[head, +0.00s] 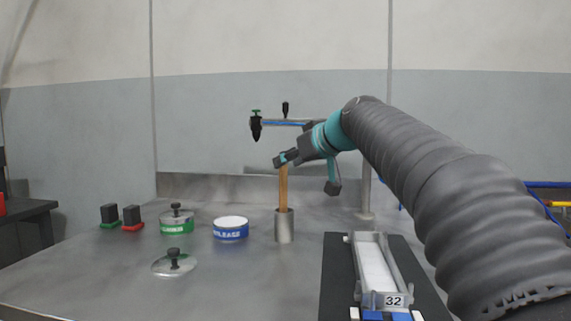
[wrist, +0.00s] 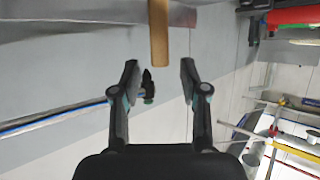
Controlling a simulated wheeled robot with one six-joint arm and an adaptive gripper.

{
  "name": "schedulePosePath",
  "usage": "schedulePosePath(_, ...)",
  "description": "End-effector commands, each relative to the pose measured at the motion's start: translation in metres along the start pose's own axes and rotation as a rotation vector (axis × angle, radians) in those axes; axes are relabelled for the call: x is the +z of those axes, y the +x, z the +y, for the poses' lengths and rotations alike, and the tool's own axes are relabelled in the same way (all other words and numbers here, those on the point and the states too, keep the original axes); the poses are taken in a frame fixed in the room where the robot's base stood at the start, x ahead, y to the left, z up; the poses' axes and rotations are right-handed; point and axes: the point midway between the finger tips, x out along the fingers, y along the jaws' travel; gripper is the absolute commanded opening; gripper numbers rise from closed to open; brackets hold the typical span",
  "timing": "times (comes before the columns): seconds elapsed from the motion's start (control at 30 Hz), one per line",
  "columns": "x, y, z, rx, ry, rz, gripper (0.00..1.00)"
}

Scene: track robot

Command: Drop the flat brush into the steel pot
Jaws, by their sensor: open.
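The flat brush (head: 283,188) shows as an upright wooden handle. Its lower end goes into the mouth of the steel pot (head: 284,228), a narrow grey cylinder standing on the bench. The bristles are not visible. My gripper (head: 281,159) is at the top end of the handle, well above the pot. In the wrist view my gripper (wrist: 158,70) is open, with a finger on either side and a gap to the handle (wrist: 158,32), whose end lies between the fingertips. The pot cannot be made out in the wrist view.
A blue-banded tin (head: 231,233), a green-banded tin (head: 176,226) and a knobbed lid (head: 174,263) stand left of the pot. A tray (head: 397,270) on a black mat is at right. A stand's horizontal bar (head: 285,121) is behind my gripper. The bench's front left is clear.

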Motion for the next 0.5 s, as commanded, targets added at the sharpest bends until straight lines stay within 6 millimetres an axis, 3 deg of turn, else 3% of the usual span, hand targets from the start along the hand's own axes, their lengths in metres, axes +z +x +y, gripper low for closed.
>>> schedulePosePath(0.3, 0.002, -0.067, 0.000, 0.003, 0.000, 0.002, 0.44)
schedulePosePath(0.5, 0.001, -0.092, 0.000, 0.001, 0.000, 0.001, 0.44)
